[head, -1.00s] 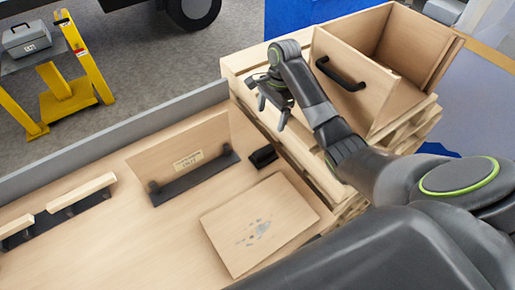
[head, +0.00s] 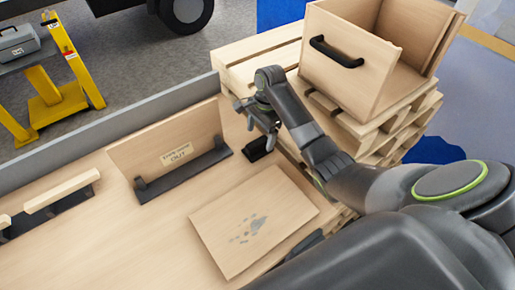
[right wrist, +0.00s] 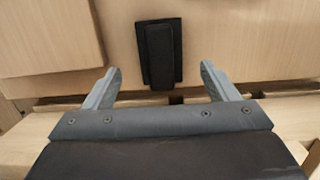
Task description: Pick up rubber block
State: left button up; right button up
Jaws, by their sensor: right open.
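The rubber block (head: 256,149) is a small black block on the wooden table, near its right edge by the pallets. In the right wrist view the black block (right wrist: 160,53) lies ahead of the fingers, between their lines. My right gripper (head: 258,122) is just above and beside the block in the head view. Its two fingers (right wrist: 160,75) are spread with nothing between them; I see no contact with the block. My left gripper is not in view.
An upright board marked OUT (head: 170,147) in a black holder stands left of the block. A flat stained board (head: 225,222) lies in front. A wooden box (head: 350,60) with a black handle sits on stacked pallets (head: 240,63) to the right. A grey rim (head: 110,130) edges the table.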

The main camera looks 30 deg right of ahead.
aim_at(258, 142)
jog(key=f, duration=0.2)
jog(key=a+f, duration=0.1)
jog(key=shift+f+p, duration=0.35)
jog(key=shift+p, duration=0.05)
jog(key=shift+f, duration=0.55)
jog(key=c, duration=1.2)
jog(key=shift+o, duration=0.2)
jog(key=shift+r, duration=0.1)
notch_tip(258, 142, up, 9)
jog(key=shift+f, duration=0.15)
jog(key=shift+r+p, duration=0.4)
jog(key=shift+r, duration=0.25)
